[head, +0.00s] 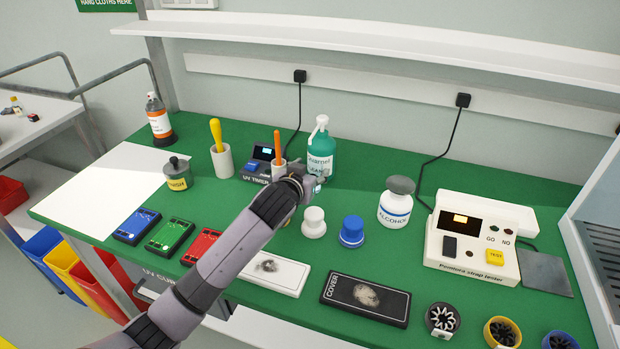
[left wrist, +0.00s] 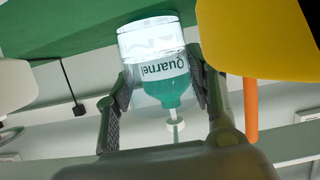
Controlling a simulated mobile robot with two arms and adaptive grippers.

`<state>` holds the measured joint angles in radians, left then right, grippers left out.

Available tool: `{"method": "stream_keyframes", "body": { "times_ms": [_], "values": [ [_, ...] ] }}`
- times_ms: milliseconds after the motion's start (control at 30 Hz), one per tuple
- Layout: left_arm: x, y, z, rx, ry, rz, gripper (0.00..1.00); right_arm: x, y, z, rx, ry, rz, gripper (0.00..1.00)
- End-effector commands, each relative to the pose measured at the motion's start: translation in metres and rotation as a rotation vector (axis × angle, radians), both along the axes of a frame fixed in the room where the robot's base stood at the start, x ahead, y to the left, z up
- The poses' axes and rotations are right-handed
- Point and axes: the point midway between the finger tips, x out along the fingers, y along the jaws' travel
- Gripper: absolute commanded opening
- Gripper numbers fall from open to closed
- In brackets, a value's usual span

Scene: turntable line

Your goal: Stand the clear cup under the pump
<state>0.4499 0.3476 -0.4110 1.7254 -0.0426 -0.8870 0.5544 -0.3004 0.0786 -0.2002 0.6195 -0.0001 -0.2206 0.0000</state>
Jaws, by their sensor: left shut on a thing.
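A teal pump bottle (head: 320,160) with a white pump head (head: 320,122) stands at the back of the green bench. My left gripper (head: 308,184) is just in front of it. In the left wrist view, which is upside down, the clear cup (left wrist: 150,38) shows in front of the bottle (left wrist: 165,90), between the fingers of my left gripper (left wrist: 162,85). My left gripper is shut on the cup. The head view mostly hides the cup behind the gripper, and I cannot tell whether its base touches the bench. My right gripper is not in view.
A UV timer (head: 256,168) and a holder with an orange handle (head: 277,143) stand left of the bottle. A yellow object (left wrist: 250,40) is close beside the gripper.

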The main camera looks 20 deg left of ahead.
Motion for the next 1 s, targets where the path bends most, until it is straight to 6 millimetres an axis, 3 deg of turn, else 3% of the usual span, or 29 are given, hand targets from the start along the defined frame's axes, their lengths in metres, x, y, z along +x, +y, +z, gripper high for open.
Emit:
{"method": "stream_keyframes", "body": {
  "times_ms": [133, 567, 600, 867, 1000],
  "values": [
    [0.000, 0.000, -0.018, 0.001, 0.000, 0.001, 0.20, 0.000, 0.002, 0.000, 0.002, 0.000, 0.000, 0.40],
    [0.000, 0.000, -0.023, 0.000, -0.002, 0.000, 0.19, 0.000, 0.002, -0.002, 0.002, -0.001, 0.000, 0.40],
    [0.000, 0.000, -0.022, 0.000, -0.002, 0.000, 0.53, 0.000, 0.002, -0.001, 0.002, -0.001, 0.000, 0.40],
    [0.000, 0.000, -0.022, 0.000, -0.002, 0.000, 0.70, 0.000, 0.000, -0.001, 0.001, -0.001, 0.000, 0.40],
    [0.000, 0.000, -0.022, 0.000, -0.002, 0.000, 0.70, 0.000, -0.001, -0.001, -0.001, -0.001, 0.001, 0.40]
  ]
}}
